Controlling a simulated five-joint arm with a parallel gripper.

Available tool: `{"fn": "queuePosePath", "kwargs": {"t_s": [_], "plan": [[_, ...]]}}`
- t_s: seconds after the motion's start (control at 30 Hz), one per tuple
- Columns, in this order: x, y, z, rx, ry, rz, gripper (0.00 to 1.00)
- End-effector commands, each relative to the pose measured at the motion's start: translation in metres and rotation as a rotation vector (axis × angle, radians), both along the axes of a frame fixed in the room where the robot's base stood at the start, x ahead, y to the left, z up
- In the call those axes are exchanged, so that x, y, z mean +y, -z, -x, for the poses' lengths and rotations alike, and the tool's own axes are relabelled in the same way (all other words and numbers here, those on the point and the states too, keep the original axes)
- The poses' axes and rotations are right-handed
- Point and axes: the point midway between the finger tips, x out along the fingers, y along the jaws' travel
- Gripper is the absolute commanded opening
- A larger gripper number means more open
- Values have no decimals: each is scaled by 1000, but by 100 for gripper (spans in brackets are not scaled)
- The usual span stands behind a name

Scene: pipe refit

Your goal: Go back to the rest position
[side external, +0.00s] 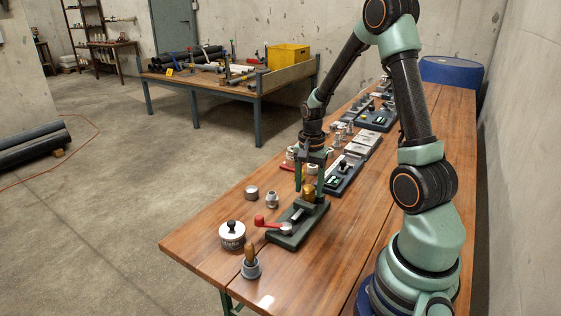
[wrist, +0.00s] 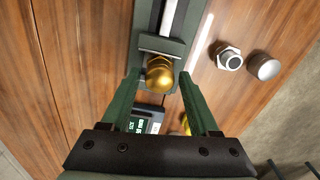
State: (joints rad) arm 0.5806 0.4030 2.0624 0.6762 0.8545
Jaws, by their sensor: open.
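My gripper (side external: 309,188) is open, with its two green fingers pointing down over the far end of a green vise-like fixture (side external: 283,237). A brass hex fitting (side external: 308,193) sits on that end of the fixture, with a rounded top. In the wrist view my gripper (wrist: 160,80) has one finger on each side of the brass fitting (wrist: 160,75), and gaps show between fitting and fingers. How far down the fingers reach beside the fitting is hard to tell. The fixture has a red-knobbed handle (side external: 260,221).
A white round pot (side external: 232,236) and a grey cup holding a brass piece (side external: 250,264) stand at the near table end. A hex fitting (side external: 271,200) and a grey cap (side external: 251,192) lie left of the fixture. More fixtures (side external: 343,175) line the table behind my gripper.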

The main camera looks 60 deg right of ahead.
Motion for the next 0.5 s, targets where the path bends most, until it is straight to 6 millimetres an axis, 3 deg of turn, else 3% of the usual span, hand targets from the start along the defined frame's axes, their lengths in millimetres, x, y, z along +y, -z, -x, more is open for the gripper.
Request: {"fn": "queuePosePath", "kwargs": {"t_s": [0.23,0.5], "plan": [[0,0,0,0,-279,0,61],[0,0,0,0,-327,0,61]]}}
